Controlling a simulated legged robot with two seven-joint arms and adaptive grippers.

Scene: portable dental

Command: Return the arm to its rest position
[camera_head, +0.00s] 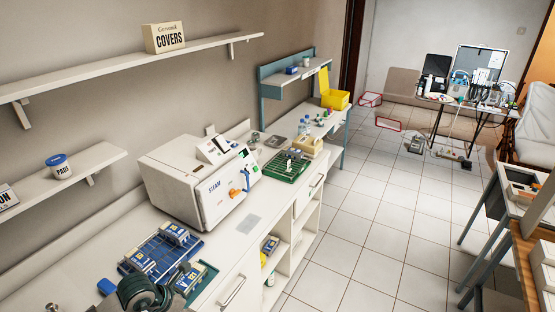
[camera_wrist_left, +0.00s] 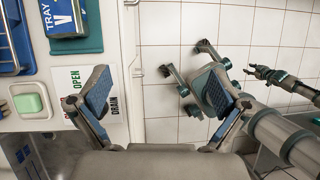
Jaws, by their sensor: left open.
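My left gripper (camera_wrist_left: 155,85) is open in the left wrist view, with its two padded fingers well apart and nothing between them. It hangs over the counter's front edge, with white tiled floor showing between the fingers. The left finger overlaps a white card reading OPEN and DRAIN. In the head view a dark green joint of my left arm shows at the bottom left, in front of the blue trays; the fingers there are not clear.
The white steam sterilizer (camera_head: 201,183) stands on the counter. A blue rack (camera_head: 160,258) with labelled cassettes lies in front of it. A green tray (camera_head: 287,166) and a yellow box (camera_head: 335,99) are farther back. A green soap-like block (camera_wrist_left: 28,102) is left of the card. The tiled floor (camera_head: 375,235) is open.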

